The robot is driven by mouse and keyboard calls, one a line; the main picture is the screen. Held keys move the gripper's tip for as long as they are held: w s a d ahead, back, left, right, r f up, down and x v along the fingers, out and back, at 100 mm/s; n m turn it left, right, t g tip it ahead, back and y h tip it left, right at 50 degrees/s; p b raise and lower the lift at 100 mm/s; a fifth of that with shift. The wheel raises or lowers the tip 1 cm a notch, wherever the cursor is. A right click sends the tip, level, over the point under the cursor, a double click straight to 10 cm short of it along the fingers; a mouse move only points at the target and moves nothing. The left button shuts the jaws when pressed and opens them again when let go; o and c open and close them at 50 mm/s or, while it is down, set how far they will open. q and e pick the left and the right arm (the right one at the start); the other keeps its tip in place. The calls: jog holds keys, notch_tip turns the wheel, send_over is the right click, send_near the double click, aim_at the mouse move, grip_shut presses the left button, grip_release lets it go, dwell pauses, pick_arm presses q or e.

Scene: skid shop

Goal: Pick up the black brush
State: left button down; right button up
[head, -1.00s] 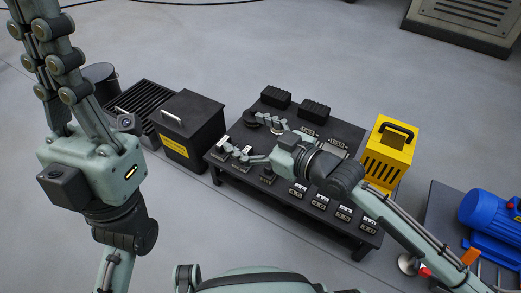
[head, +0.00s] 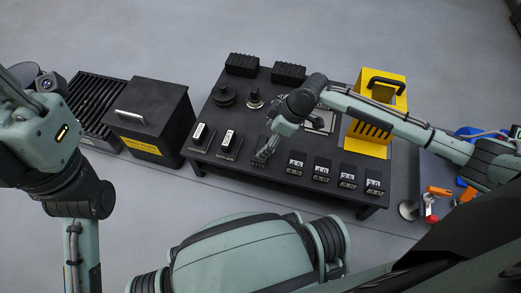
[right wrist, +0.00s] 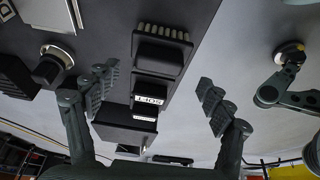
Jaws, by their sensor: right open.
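A black brush (right wrist: 160,50) with a row of pale bristles lies on the dark table in the right wrist view, between my open fingers and apart from both. In the head view my right gripper (head: 266,150) is low over the table's front row and largely hides what is beneath it. In the right wrist view the right gripper (right wrist: 155,95) is spread wide and empty. My left gripper (head: 12,95) is cut off at the left edge of the head view; its fingertips are not visible.
The black table (head: 235,170) holds labelled blocks (head: 321,170) along its front, a round black piece (head: 223,95) and two ribbed black blocks (head: 288,73) behind. A black bin (head: 150,115) stands left; a yellow box (head: 368,140) stands right. Floor beyond is clear.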

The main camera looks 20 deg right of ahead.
aim_at(262, 144)
jog(key=b+x, duration=0.1)
jog(key=x, duration=0.3)
jog(key=shift+w+f+b, duration=0.1)
jog(key=shift+f+b, duration=0.15)
jog(key=shift+b, duration=0.1)
jog(key=shift+c, duration=0.2)
jog(key=c, duration=1.2)
